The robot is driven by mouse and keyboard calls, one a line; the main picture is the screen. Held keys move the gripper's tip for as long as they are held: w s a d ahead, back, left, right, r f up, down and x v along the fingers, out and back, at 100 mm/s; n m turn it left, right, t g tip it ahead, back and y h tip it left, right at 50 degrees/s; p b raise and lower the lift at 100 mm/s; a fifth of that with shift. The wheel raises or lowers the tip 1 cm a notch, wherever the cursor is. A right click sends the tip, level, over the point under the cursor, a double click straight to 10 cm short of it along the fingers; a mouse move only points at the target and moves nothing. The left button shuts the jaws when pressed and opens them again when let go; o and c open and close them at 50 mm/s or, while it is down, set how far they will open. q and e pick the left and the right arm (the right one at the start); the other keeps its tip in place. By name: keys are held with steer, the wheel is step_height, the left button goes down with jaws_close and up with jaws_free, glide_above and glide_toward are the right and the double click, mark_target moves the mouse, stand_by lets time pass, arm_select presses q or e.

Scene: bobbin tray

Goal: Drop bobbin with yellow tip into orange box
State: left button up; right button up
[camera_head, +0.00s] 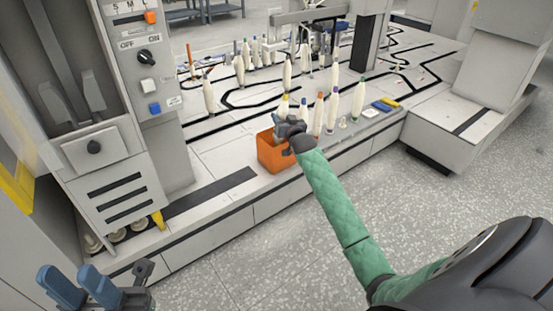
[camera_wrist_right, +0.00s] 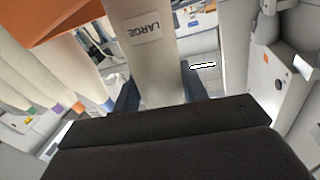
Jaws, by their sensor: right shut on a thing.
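My right gripper (camera_head: 287,124) is shut on a pale bobbin with a yellow tip (camera_head: 284,103), which stands roughly upright. In the right wrist view the bobbin (camera_wrist_right: 152,65) carries a LARGE label and sits between the blue fingers. The orange box (camera_head: 272,155) stands at the table's front edge, and the gripper is at its upper rim. The box also shows at the top left of the wrist view (camera_wrist_right: 65,14). The bobbin's lower end is hidden in the head view, so I cannot tell how far it reaches into the box. My left gripper (camera_head: 78,280) is open and empty at the lower left.
Several bobbins with coloured tips stand right of the box, including an orange-tipped one (camera_head: 318,115) and a green-tipped one (camera_head: 358,98). More stand behind. A grey machine (camera_head: 135,120) with a knob and buttons rises at the left. The floor in front is clear.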

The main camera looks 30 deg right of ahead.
steer(key=shift+f, duration=0.25)
steer(key=o, duration=1.1)
steer(key=s+a+p, duration=0.1)
steer(key=s+p, duration=0.1)
steer(key=s, duration=0.5)
steer(key=shift+s+a, duration=0.2)
steer(key=shift+s, duration=0.15)
